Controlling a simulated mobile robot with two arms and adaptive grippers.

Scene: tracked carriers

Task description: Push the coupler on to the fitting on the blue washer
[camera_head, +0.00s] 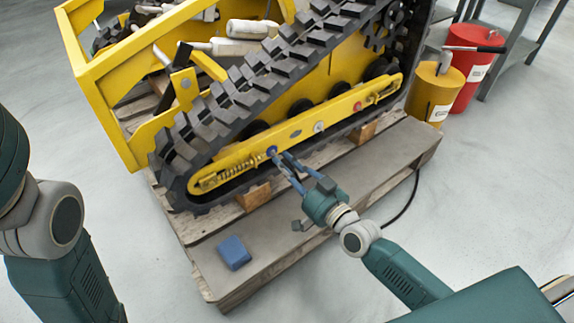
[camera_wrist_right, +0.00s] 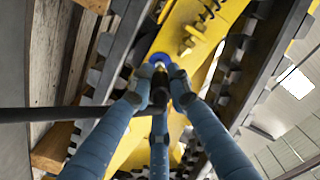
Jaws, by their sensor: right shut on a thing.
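The blue washer (camera_head: 272,151) sits on the side of the yellow track frame (camera_head: 304,128); in the right wrist view it shows as a blue ring (camera_wrist_right: 160,58) just beyond the fingertips. A small pale fitting (camera_wrist_right: 160,66) shows at its middle. My right gripper (camera_head: 279,158) is at the washer, its fingers pointing at it. It is shut on the dark coupler (camera_wrist_right: 158,91), which lies between the fingers, in line with the fitting. The fingers hide part of the coupler, and I cannot tell whether it is seated. My left gripper is out of view.
The black track (camera_head: 250,85) runs above. A blue block (camera_head: 233,252) lies on the pallet (camera_head: 290,240). A black hose (camera_head: 408,203) hangs right of my gripper. Yellow (camera_head: 432,95) and red (camera_head: 470,75) drums stand behind.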

